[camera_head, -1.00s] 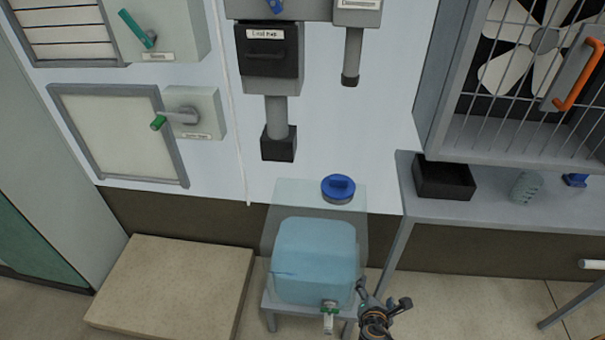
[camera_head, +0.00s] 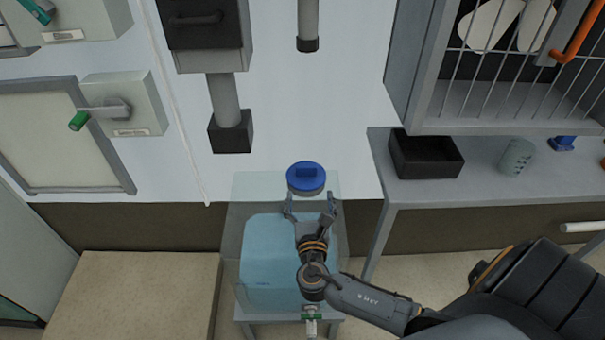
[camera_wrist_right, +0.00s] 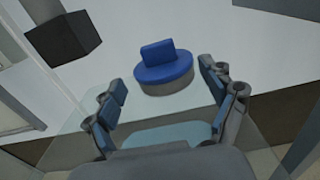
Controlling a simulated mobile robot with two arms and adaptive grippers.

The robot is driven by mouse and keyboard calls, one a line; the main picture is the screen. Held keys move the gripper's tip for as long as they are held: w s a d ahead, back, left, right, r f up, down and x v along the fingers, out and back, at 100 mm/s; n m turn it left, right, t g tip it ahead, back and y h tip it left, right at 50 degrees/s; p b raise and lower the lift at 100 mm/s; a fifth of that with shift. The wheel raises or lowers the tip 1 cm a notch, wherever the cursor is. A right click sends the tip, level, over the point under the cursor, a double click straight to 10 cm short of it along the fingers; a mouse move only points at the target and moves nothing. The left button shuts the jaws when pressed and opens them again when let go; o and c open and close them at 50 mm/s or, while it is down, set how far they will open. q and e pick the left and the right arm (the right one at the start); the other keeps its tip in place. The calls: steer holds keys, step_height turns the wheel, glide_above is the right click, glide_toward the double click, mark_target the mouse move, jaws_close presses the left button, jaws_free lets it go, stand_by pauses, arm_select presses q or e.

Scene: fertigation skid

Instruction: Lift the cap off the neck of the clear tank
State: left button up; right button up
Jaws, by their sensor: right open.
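The clear tank (camera_head: 238,215) stands on a small grey stand and holds pale blue liquid. Its blue cap (camera_head: 306,175), with a raised grip bar on top, sits on the neck at the tank's top. My right gripper (camera_head: 310,200) is open over the tank, just short of the cap on the near side. In the right wrist view the cap (camera_wrist_right: 164,68) lies ahead, beyond and between the two spread fingers (camera_wrist_right: 165,100), with nothing between the pads. My left gripper is not in view.
A grey table (camera_head: 440,192) to the right carries a black bin (camera_head: 425,158), a pale ribbed cup (camera_head: 516,157) and a blue item. A caged fan (camera_head: 500,60) is above it. A grey pipe with a black end (camera_head: 230,132) hangs left of the cap. A beige platform (camera_head: 130,295) lies at left.

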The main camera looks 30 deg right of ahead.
mark_target(306, 170)
steer(key=x, duration=0.5)
steer(key=shift+w+d, duration=0.2)
steer(key=shift+w, duration=0.15)
steer(key=shift+w+d+r, duration=0.1)
steer(key=shift+w+d, duration=0.15)
steer(key=shift+w, duration=0.2)
steer(key=x, duration=0.4)
steer(key=shift+w, duration=0.45)
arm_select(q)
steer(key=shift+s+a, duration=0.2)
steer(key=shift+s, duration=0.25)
arm_select(e)
steer(key=c, duration=1.3)
